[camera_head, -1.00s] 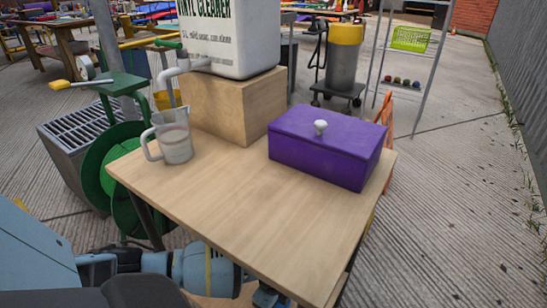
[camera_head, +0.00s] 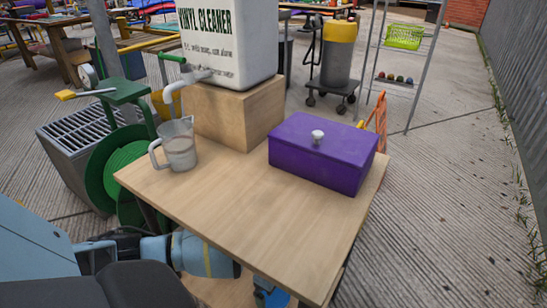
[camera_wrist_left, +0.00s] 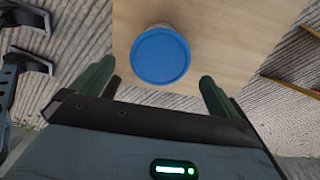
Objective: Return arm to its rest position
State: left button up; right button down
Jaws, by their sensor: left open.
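My left arm (camera_head: 200,254) comes in from the left in the head view and runs low, beneath the level of the wooden tabletop (camera_head: 250,220). Its gripper is hidden there by the table. In the left wrist view my left gripper (camera_wrist_left: 153,82) is open, its two dark green fingers wide apart with nothing between their tips. A round tub with a blue lid (camera_wrist_left: 160,56) stands on a wooden surface just beyond the fingertips, apart from them.
A green hose reel (camera_head: 120,165) stands left of the table. Concrete floor lies open at right.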

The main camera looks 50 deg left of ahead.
jog(key=shift+f, duration=0.1)
pick_arm(q)
jog(key=s+d+r+n+t+h+p, duration=0.2)
jog(key=s+d+r+n+p, duration=0.3)
jog(key=s+p, duration=0.5)
jog(key=s+d+r+n+t+h+p, duration=0.2)
jog(key=s+d+r+p, duration=0.3)
jog(key=s+d+p, duration=0.35)
jog(key=s+a+r+n+t+y+p, duration=0.1)
jog(key=s+a+r+n+t+p, duration=0.1)
jog(key=s+r+p, duration=0.3)
jog(key=s+a+r+n+t+y+p, duration=0.1)
jog(key=s+r+n+p, duration=0.3)
jog(key=r+p, duration=0.6)
notch_tip(320, 180, up, 5)
jog(key=shift+s+a+t+p, duration=0.4)
jog(key=shift+s+t, duration=0.5)
jog(key=shift+s, duration=0.25)
pick_arm(e)
jog(key=w+r+t, duration=0.2)
jog(key=w+r, duration=0.2)
jog(key=r, duration=1.3)
jog(key=w+a+r+t, duration=0.1)
jog(key=w+r, duration=0.3)
jog(key=r, duration=1.3)
jog(key=shift+r+t, duration=0.15)
jog(key=shift+t, duration=0.25)
jog(key=shift+a, duration=0.1)
